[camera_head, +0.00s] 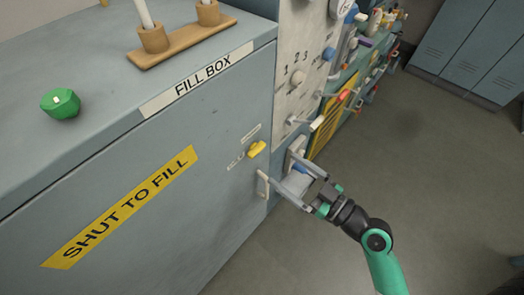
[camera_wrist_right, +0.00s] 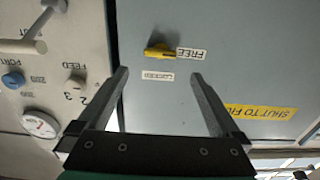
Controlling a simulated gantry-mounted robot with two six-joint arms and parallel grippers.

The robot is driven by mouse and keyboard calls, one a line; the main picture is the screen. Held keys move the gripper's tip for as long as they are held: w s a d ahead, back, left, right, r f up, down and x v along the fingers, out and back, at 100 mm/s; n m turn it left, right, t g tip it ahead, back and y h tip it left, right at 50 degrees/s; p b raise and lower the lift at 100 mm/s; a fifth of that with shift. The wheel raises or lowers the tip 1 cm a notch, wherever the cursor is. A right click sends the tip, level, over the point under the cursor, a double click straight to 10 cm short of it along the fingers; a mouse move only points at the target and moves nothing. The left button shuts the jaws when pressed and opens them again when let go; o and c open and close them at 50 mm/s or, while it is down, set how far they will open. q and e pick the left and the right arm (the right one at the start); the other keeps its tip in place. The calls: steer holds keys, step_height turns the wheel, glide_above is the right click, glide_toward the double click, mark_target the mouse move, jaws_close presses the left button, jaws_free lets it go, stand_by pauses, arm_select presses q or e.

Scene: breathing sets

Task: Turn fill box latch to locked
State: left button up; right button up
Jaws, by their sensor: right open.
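The fill box (camera_head: 215,130) is a large grey-blue cabinet with a "FILL BOX" label and a yellow "SHUT TO FILL" strip. Its yellow latch (camera_head: 257,149) is on the front face near the right edge. In the right wrist view the latch (camera_wrist_right: 160,52) lies roughly level beside the "FREE" label (camera_wrist_right: 192,54). The "LOCKED" label (camera_wrist_right: 158,76) is apart from it, below it in that view. My right gripper (camera_head: 280,169) is open and empty, just right of and below the latch in the head view. In the wrist view the latch appears beyond the fingertips (camera_wrist_right: 160,75), untouched. My left gripper is out of view.
A panel (camera_head: 298,75) with knobs, a dial and levers stands right of the fill box. Grey lockers (camera_head: 470,50) stand at the back; the floor (camera_head: 430,170) is clear.

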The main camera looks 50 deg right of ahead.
mark_target(260, 151)
steer(key=w, duration=0.9)
steer(key=shift+p, duration=0.35)
steer(key=c, duration=1.3)
